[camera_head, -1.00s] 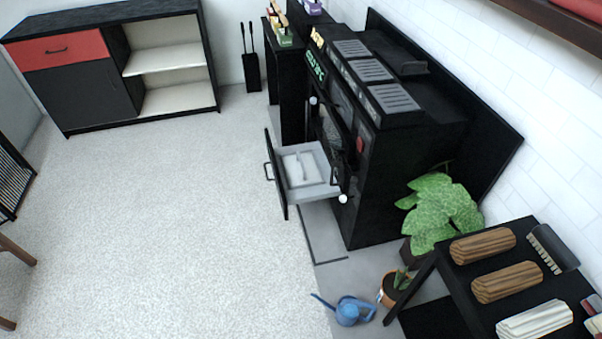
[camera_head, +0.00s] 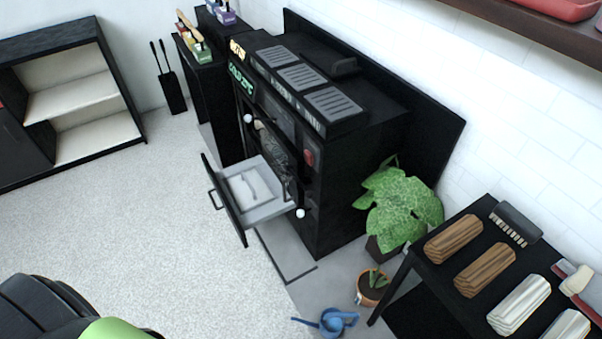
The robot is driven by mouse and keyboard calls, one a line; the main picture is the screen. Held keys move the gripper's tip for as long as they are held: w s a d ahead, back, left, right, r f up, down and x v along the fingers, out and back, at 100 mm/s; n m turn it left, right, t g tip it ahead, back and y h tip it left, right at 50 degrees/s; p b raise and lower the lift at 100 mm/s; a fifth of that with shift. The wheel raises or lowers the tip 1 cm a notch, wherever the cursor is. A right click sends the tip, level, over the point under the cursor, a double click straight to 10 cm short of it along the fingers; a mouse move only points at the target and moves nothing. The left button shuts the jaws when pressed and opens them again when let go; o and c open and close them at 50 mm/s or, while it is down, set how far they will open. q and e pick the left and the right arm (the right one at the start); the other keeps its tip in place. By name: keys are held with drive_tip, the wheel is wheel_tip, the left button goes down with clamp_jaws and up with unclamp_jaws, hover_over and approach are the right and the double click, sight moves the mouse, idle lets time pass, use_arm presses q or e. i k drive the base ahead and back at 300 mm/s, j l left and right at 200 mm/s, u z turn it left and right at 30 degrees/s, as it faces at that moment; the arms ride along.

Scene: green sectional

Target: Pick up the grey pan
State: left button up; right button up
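I cannot make out a grey pan for certain. A black machine (camera_head: 350,190) with grey slatted panels on its top stands against the white wall. Its low front drawer (camera_head: 273,211) is pulled open and holds a pale grey item (camera_head: 241,190), too small to identify. A small dark grey item (camera_head: 344,67) lies on the machine's top, and its kind is unclear. Neither of my grippers is in view. A black and lime-green shape at the bottom left may be part of my arm.
A potted plant (camera_head: 400,212), a small pot (camera_head: 373,288) and a blue watering can (camera_head: 331,321) stand right of the drawer. A black table (camera_head: 446,288) with wooden blocks is at the right. A shelf cabinet (camera_head: 75,95) stands at the left. The carpet between is clear.

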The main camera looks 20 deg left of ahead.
sight(249, 186)
drive_tip(key=i+j+z, duration=0.2)
drive_tip(key=j+z, duration=0.15)
drive_tip(key=j, duration=0.9)
drive_tip(key=j+z, duration=0.35)
drive_tip(key=j, duration=0.9)
drive_tip(key=i, duration=0.05)
